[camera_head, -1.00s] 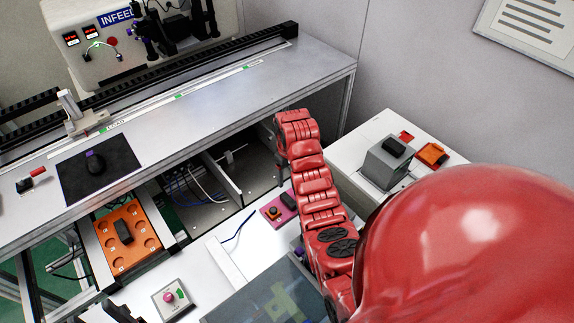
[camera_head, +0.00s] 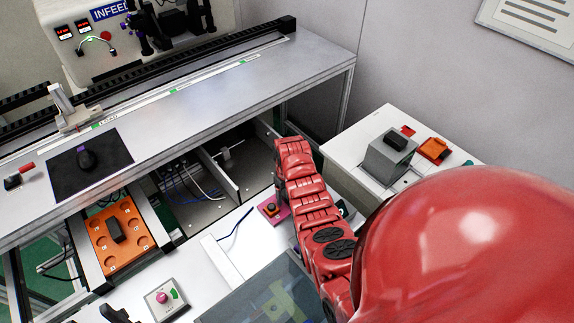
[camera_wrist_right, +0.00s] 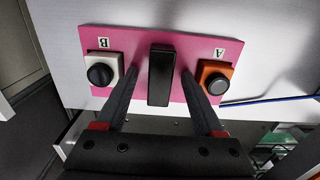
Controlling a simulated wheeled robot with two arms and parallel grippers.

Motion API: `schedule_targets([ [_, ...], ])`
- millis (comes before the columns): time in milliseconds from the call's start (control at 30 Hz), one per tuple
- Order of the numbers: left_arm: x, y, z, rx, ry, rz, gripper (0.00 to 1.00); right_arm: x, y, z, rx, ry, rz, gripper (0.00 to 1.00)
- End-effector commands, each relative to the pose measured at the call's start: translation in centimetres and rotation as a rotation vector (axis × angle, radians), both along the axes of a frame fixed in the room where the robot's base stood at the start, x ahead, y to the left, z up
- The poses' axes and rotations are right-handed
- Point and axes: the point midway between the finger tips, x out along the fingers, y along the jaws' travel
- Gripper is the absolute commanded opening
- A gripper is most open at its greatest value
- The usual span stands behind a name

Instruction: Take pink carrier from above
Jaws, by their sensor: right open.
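The pink carrier (camera_head: 267,212) lies on the white surface in the head view, partly hidden by my right arm. In the right wrist view the carrier (camera_wrist_right: 225,48) is a flat pink plate. It has an upright black handle (camera_wrist_right: 161,78) in the middle, a white square with a black knob (camera_wrist_right: 101,73) marked B on the left, and an orange square with a dark knob (camera_wrist_right: 216,80) marked A on the right. My right gripper (camera_wrist_right: 162,70) is open, with one finger on each side of the handle. Contact cannot be told.
An orange tray (camera_head: 104,245) with a black handle sits in the bench opening at left. A button box (camera_head: 165,299) stands at the front. A grey block (camera_head: 388,160) stands on the right table. A blue cable (camera_wrist_right: 270,100) runs beside the carrier.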

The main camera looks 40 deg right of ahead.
Motion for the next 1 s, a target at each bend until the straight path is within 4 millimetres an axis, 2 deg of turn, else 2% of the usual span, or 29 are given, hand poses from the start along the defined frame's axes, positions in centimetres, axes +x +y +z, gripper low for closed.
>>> schedule_targets([
  [67,0.0,0.0,0.07,0.0,0.0,0.0,0.5,-0.01,-0.01,0.07,0.0,0.0,0.0,0.68],
  [433,0.0,0.0,0.07,0.0,0.0,0.0,0.5,-0.02,-0.01,0.06,0.0,0.0,0.0,0.02],
  [1000,0.0,0.0,-0.03,0.0,0.0,0.0,0.5,0.0,-0.02,0.17,0.0,0.0,0.0,0.0],
])
